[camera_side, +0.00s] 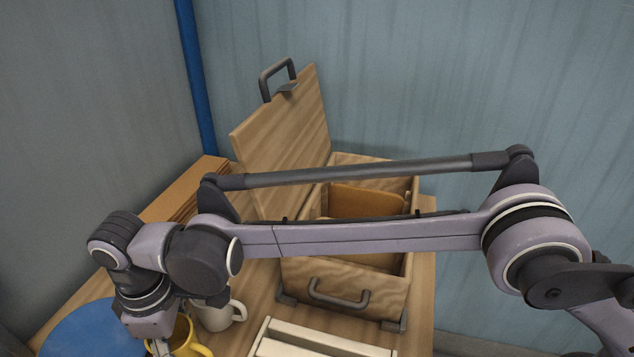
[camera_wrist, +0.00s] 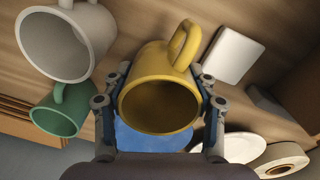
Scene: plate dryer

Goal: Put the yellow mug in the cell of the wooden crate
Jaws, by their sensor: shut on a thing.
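The yellow mug (camera_wrist: 160,85) is between the two fingers of my gripper (camera_wrist: 160,100) in the wrist view, with its open mouth facing the camera and its handle pointing up. My gripper is shut on it. In the side view the yellow mug (camera_side: 186,338) shows at the bottom edge, partly hidden by my gripper (camera_side: 160,346). The wooden crate (camera_side: 345,288) stands on the table with its lid (camera_side: 285,140) raised. An orange-brown divider (camera_side: 368,199) shows inside it. My arm crosses in front of the crate and hides part of its inside.
A white mug (camera_side: 220,314) stands close beside the yellow one; a green mug (camera_wrist: 60,112) shows in the wrist view. A blue plate (camera_side: 92,332) lies at the left. A white slatted rack (camera_side: 310,342) stands in front of the crate. A paper-like roll (camera_wrist: 283,160) is at lower right.

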